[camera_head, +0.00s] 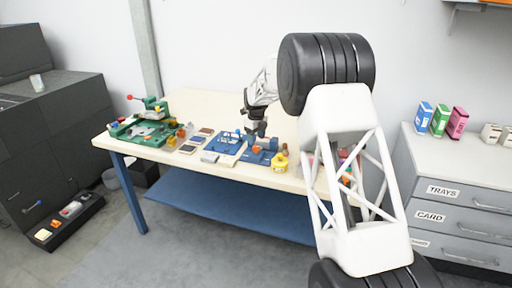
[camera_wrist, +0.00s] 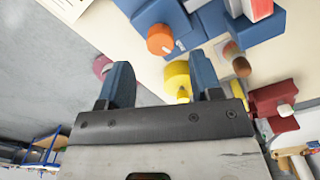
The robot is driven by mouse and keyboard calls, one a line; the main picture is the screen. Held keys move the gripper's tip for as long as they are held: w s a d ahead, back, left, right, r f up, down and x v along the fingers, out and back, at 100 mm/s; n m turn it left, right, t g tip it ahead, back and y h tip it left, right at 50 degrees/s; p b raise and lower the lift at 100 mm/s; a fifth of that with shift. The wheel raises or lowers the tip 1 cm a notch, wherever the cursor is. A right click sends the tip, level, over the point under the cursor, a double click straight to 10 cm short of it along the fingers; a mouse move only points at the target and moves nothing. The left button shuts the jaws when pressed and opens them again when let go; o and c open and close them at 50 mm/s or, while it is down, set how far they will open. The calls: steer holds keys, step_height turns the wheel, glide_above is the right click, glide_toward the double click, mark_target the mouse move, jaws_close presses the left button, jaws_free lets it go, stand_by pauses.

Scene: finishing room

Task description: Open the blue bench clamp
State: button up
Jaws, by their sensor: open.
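In the wrist view, a blue block (camera_wrist: 205,22) with an orange round knob (camera_wrist: 160,39) shows at the top, beyond my fingertips. My gripper (camera_head: 257,132) is above the blue clamp's area in the head view. In the wrist view my gripper (camera_wrist: 162,64) has its two dark fingers apart, with nothing held between them. The fingers hide part of the clamp in the head view, and I cannot tell how its jaw stands.
A green fixture (camera_head: 146,131) with a red-knobbed lever stands at the bench's left. Small flat blocks lie between it and the clamp. A yellow piece (camera_head: 280,163) sits near the front edge; a yellow round part (camera_wrist: 177,76) shows between my fingers. A dark red block (camera_wrist: 272,104) is right.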

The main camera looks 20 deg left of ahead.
mark_target(256, 146)
steer(key=shift+f, duration=2.45)
steer(key=c, duration=0.9)
